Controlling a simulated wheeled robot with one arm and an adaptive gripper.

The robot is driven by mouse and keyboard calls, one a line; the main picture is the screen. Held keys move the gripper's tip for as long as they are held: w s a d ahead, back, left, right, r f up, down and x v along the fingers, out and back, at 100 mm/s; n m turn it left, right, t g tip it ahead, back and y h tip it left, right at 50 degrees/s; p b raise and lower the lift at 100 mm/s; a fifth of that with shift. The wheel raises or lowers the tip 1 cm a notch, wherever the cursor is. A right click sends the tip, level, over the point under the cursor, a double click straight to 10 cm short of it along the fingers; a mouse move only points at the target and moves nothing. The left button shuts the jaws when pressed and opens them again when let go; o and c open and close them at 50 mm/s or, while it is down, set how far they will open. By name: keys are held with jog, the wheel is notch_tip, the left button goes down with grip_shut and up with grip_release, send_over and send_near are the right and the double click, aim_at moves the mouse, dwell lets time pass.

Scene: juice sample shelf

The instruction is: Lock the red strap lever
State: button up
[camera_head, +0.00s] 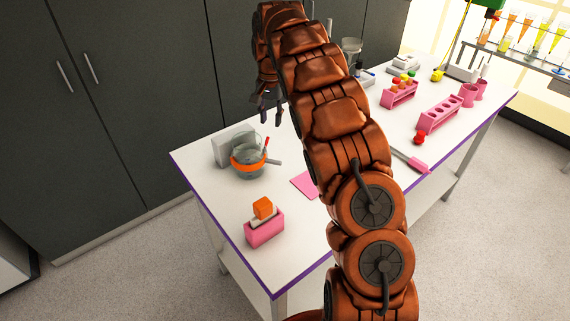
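A small red lever (266,141) stands upright and slightly tilted at the back right of a clear round vessel (247,171). An orange band (240,165) runs around the vessel. Whether the lever joins the band is too small to tell. A grey handle-like piece (275,162) sticks out to the right. My gripper (271,116) hangs fingers down above and behind the lever, apart from it. Its fingers look spread, with nothing visible between them.
A grey box (227,147) stands against the vessel's left back. The white table (205,185) also bears a pink box with an orange block (263,209), a pink mat (304,184), and pink racks (440,112) at right. My arm hides the table's middle. Dark cabinets (150,90) stand behind.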

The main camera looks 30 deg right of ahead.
jog(key=s+a+r+n, duration=0.1)
jog(key=s+a, duration=0.1)
jog(key=s, duration=0.6)
jog(key=s+a+r+n+b, duration=0.1)
jog(key=s+a, duration=0.2)
jog(key=s, duration=0.5)
jog(key=s+a+r+n+g+b, duration=0.1)
jog(key=s+a+r, duration=0.1)
jog(key=s, duration=0.5)
jog(key=shift+s+a+n, duration=0.25)
jog(key=shift+s+n, duration=0.15)
